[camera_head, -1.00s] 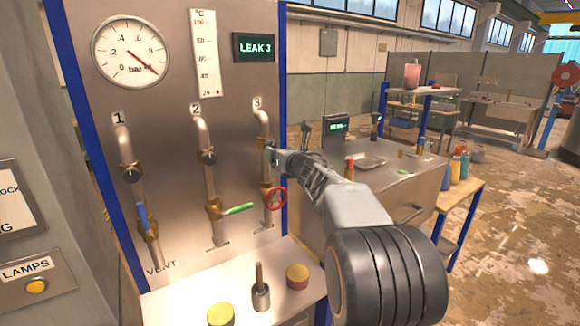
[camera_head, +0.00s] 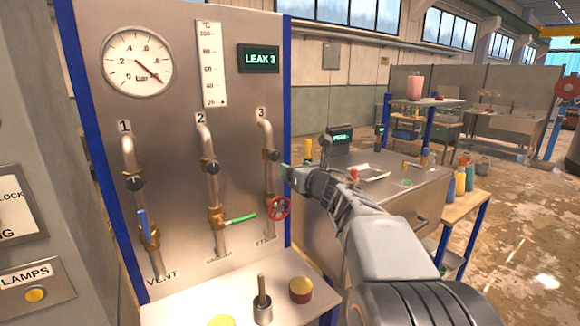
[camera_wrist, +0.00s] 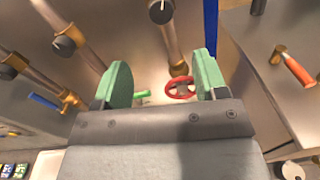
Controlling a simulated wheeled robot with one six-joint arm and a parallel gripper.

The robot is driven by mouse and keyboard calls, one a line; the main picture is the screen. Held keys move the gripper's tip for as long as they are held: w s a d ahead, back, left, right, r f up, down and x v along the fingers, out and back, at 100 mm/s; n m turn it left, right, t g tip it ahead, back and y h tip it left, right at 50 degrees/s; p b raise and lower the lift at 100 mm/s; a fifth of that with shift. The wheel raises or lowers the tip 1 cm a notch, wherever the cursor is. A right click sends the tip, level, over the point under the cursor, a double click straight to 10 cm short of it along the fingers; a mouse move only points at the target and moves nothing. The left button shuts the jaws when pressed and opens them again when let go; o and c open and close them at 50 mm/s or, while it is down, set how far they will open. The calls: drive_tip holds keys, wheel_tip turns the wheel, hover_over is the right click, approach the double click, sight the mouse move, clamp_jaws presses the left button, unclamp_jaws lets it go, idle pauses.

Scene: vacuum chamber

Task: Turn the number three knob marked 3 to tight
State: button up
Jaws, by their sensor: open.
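Knob 3 is a small black knob (camera_head: 270,166) on the third pipe, below the "3" label (camera_head: 261,113). In the wrist view knob 3 (camera_wrist: 160,12) is near the top edge, with a pale mark on its face. My gripper (camera_head: 285,176) is just right of the third pipe, below knob 3 in the picture. In the wrist view my gripper (camera_wrist: 163,65) has its two green fingers wide apart with nothing held. Knob 3 lies beyond the fingertips, apart from them. The display (camera_head: 259,58) reads "LEAK 3".
A red handwheel (camera_head: 280,208) sits below knob 3, close to my gripper. Knob 2 (camera_head: 212,167), knob 1 (camera_head: 135,184), a green lever (camera_head: 241,217) and a blue lever (camera_head: 144,224) are to the left. A metal cabinet (camera_head: 385,195) stands to the right.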

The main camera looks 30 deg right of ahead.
sight(276, 156)
drive_tip(key=w+n+p, duration=0.2)
drive_tip(key=w, duration=0.2)
drive_tip(key=w+n+y+p, duration=0.1)
drive_tip(key=w+n+p, duration=0.1)
drive_tip(key=w+p, duration=0.1)
drive_tip(key=w+n+y+p, duration=0.1)
drive_tip(key=w+n+p, duration=0.1)
drive_tip(key=w+p, duration=0.1)
drive_tip(key=shift+w+a+r, duration=0.15)
drive_tip(key=shift+w+r, duration=0.2)
drive_tip(key=shift+w, duration=0.45)
drive_tip(key=shift+w+a+f, duration=0.15)
drive_tip(key=shift+w, duration=0.65)
drive_tip(key=c, duration=0.9)
